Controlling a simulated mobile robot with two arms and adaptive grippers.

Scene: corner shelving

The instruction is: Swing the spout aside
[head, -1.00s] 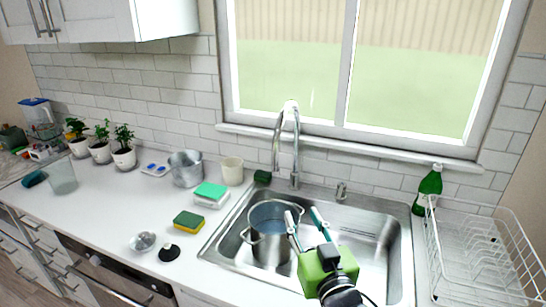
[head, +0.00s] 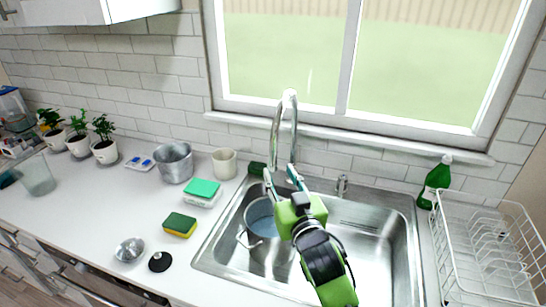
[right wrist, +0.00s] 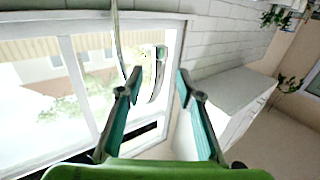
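The chrome faucet with its tall arched spout (head: 274,130) stands behind the sink in the head view. The spout end comes down on the left side of the arch, over the back of the sink. My right gripper (head: 279,172) is open, with its fingertips close to the lower end of the spout. In the right wrist view a curved chrome part of the spout (right wrist: 157,75) shows between the open fingers of my right gripper (right wrist: 158,76); contact cannot be told. My left gripper is not in view.
A metal pot (head: 262,228) stands in the left of the sink (head: 371,225), partly behind my right gripper. A green bottle (head: 435,183) and a white dish rack (head: 487,245) stand to the right. Sponges (head: 180,225), a cup (head: 224,163) and a bucket (head: 174,163) are on the left counter.

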